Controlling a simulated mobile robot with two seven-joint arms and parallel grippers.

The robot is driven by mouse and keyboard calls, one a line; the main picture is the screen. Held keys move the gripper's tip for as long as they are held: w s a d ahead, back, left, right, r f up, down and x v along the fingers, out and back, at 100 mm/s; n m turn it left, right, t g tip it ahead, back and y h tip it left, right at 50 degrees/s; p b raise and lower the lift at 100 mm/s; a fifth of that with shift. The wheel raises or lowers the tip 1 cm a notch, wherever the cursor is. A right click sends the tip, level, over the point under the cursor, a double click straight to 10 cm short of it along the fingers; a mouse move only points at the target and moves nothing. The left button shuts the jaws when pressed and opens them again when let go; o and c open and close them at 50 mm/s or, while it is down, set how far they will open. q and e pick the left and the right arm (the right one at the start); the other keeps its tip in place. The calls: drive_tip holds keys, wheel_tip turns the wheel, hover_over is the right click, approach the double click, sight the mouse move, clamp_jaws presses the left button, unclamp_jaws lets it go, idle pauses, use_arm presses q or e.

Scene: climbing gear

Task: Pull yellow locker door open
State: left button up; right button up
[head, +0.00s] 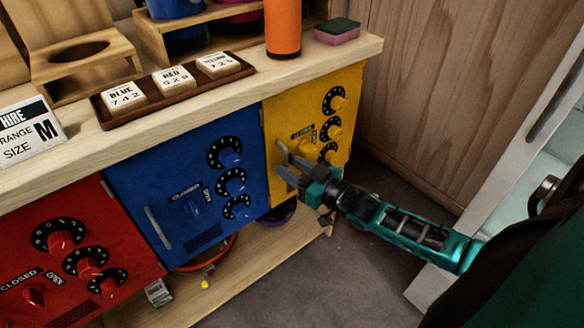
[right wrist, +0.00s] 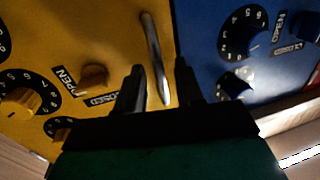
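The yellow locker door (head: 313,92) is at the right end of the cabinet and looks flush with its front. It has several dials and a small latch knob (right wrist: 95,75) between OPEN and CLOSED labels; I cannot tell which way the knob points. My right gripper (head: 284,160) is at the door's left edge with its fingers apart. In the right wrist view, the silver door handle (right wrist: 155,55) reaches down between the two open fingers, with visible gaps beside it. In the head view the gripper largely hides the handle. My left gripper is not in view.
A blue locker door (head: 190,190) and a red one (head: 60,255) are to the left. On the wooden top are a tray of label blocks (head: 172,88), an orange cylinder (head: 283,28) and a sponge (head: 338,31). A wooden wall (head: 450,90) stands at right, with clear floor (head: 375,245) in front.

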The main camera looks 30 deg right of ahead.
clamp_jaws()
idle(1.3)
